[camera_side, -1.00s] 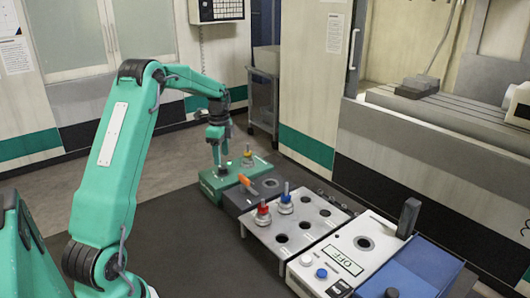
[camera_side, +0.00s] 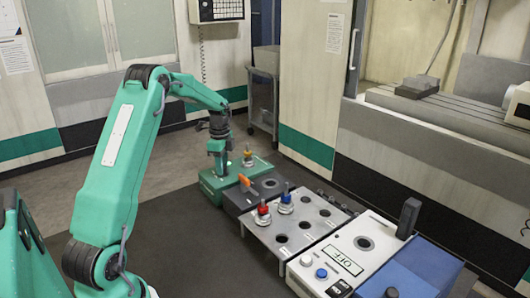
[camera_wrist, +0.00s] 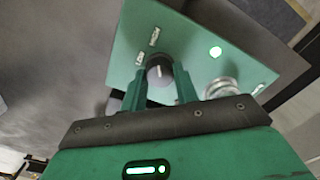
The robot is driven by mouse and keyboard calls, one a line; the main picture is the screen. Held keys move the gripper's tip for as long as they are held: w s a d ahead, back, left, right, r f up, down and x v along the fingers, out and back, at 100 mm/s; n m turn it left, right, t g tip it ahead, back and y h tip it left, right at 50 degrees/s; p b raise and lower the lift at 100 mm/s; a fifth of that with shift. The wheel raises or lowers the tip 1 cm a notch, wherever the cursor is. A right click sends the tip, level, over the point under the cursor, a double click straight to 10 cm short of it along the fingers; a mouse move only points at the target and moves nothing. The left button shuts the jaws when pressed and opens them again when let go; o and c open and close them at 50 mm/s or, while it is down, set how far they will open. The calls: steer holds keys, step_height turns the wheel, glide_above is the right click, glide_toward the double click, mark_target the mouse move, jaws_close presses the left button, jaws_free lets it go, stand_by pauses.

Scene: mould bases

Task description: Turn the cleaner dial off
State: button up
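The green cleaner box (camera_side: 210,191) stands at the far end of the row of units. Its dark round dial (camera_wrist: 158,73) with a pale pointer line shows in the wrist view; the pointer is roughly upright in the picture. Small labels (camera_wrist: 153,36) sit above the dial, too small to read surely. My gripper (camera_wrist: 160,82) is lowered over the box with one finger on each side of the dial. The fingers look slightly apart from it. In the side view my gripper (camera_side: 219,168) hides the dial.
A silver knob (camera_wrist: 221,88) stands close to the right finger; its yellow top shows in the side view (camera_side: 248,153). A dark unit with an orange lever (camera_side: 245,182), a grey plate (camera_side: 270,240) with red and blue knobs, and a white OFF panel (camera_side: 375,235) extend nearer.

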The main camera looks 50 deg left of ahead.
steer(key=shift+n, duration=0.4)
steer(key=n, duration=0.5)
steer(key=shift+r, duration=0.1)
steer(key=n, duration=1.2)
steer(key=shift+n, duration=0.3)
steer(key=n, duration=0.5)
steer(key=shift+n, duration=0.3)
steer(key=o, duration=1)
